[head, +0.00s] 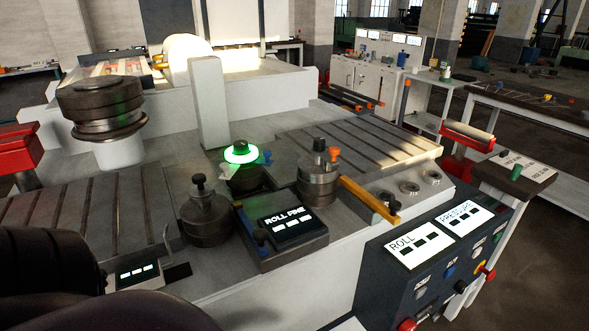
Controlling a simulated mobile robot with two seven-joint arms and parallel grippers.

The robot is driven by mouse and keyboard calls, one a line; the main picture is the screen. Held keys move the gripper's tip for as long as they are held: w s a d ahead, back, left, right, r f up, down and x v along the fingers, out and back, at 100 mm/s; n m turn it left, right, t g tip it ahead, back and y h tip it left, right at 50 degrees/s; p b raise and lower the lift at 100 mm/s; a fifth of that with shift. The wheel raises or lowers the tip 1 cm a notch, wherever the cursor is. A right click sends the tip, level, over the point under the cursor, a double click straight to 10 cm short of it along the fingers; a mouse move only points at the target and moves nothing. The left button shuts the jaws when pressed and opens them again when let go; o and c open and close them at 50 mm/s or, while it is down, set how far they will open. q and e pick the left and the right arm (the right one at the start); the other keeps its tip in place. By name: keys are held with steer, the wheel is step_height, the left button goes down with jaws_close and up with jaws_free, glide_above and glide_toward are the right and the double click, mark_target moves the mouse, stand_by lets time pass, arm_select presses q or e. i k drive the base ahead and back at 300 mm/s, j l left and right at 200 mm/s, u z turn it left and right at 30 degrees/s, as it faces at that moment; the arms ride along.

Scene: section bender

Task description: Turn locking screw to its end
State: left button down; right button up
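No part is labelled as the locking screw, and I cannot tell which one it is. In the head view, a black knob (319,145) stands upright on the right steel roller (318,187), with a small orange knob (334,153) beside it. A green glowing ring (241,153) surrounds the top of the middle roller, with a small blue knob (267,157) at its right. Another black knob (199,181) stands on the front left roller (206,220). Neither of my grippers is in view. Dark rounded shapes at the lower left look like my own arm.
A "ROLL FINE" panel (285,222) sits among the rollers. A yellow bar (369,198) runs along the right side. A dark control console (432,262) stands at front right. A white post (208,103) rises behind the rollers. The slotted bed (365,150) at right is clear.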

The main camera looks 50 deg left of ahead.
mark_target(319, 145)
steer(key=u, duration=1.3)
steer(key=i+l, duration=0.05)
